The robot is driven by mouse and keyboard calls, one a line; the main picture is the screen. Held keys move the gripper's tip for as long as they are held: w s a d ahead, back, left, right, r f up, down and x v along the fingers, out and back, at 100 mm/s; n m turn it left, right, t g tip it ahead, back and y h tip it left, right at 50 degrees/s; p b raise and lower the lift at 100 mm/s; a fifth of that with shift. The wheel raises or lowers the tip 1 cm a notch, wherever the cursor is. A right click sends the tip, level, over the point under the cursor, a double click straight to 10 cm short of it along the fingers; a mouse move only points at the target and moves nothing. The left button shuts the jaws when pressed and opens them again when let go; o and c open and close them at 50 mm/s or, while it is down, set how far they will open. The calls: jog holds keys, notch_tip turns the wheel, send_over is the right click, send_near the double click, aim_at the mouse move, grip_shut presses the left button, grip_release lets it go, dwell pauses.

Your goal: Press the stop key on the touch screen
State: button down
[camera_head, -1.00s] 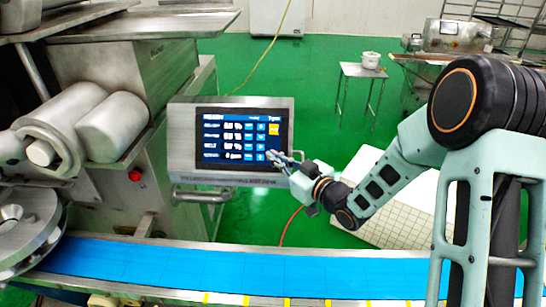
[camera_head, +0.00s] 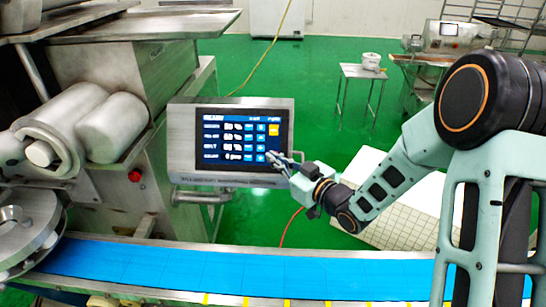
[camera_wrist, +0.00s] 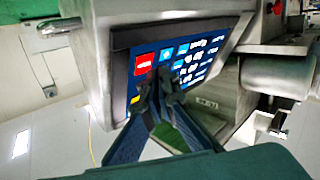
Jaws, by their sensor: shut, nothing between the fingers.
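The touch screen (camera_head: 225,142) is a dark blue panel in a grey metal housing, with several rows of white text and light blue keys and an orange key (camera_head: 273,130) at its upper right. In the wrist view the screen (camera_wrist: 205,46) is turned, and a red key (camera_wrist: 144,64) with small white lettering shows near its corner. My gripper (camera_head: 273,157) is shut and empty at the screen's lower right, hiding that corner in the head view. In the wrist view its fingertips (camera_wrist: 158,82) are just beside and below the red key. I cannot tell whether they touch the glass.
A blue conveyor belt (camera_head: 200,272) runs below the screen. A metal machine with rollers (camera_head: 117,127) stands at left, with a red button (camera_head: 134,175). A small table (camera_head: 362,72) with a white pot (camera_head: 371,61) stands behind on open green floor.

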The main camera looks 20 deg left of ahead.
jog(key=shift+s+d+r+p, duration=0.15)
jog(key=shift+s+r, duration=0.3)
jog(key=shift+s, duration=0.25)
jog(key=shift+s+d+r+p, duration=0.1)
jog(key=shift+s+d+r, duration=0.1)
jog(key=shift+s+r, duration=0.4)
jog(key=shift+s+d+r+p, duration=0.15)
jog(key=shift+s+r, duration=0.1)
jog(key=shift+s, duration=0.6)
